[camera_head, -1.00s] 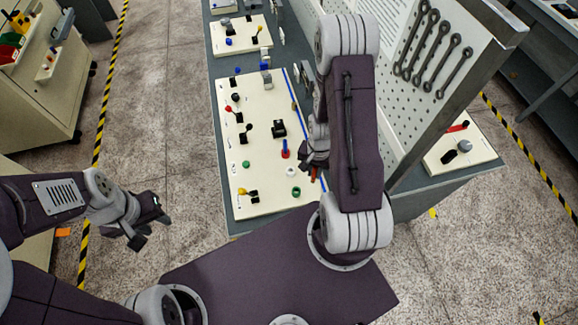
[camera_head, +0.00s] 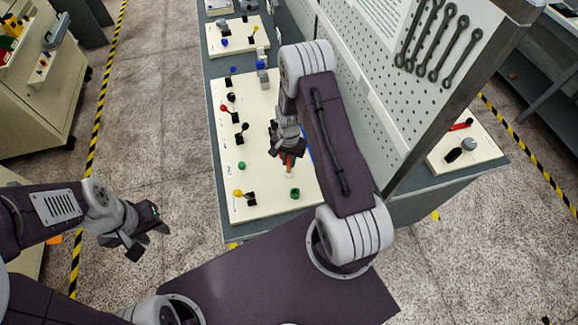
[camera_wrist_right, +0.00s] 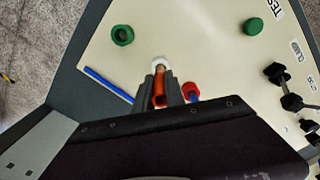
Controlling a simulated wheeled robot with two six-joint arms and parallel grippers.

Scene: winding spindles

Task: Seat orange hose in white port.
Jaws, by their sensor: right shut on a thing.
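My right gripper (camera_head: 286,150) is over the board and shut on the orange hose (camera_wrist_right: 159,92), which also shows below the fingers in the head view (camera_head: 288,160). In the right wrist view the hose's far end is at the white port (camera_wrist_right: 161,63). The end overlaps the port in the picture; I cannot tell whether it is inside or just above it. My left gripper (camera_head: 150,242) is open and empty, off to the left over the floor, away from the board.
The cream board (camera_head: 262,200) lies on a grey bench. A green ring port (camera_wrist_right: 122,35), a green knob (camera_wrist_right: 253,27), a red port (camera_wrist_right: 191,91) and a blue rod (camera_wrist_right: 108,85) surround the white port. Black-handled parts stand along one side. A pegboard (camera_head: 365,90) rises at the right.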

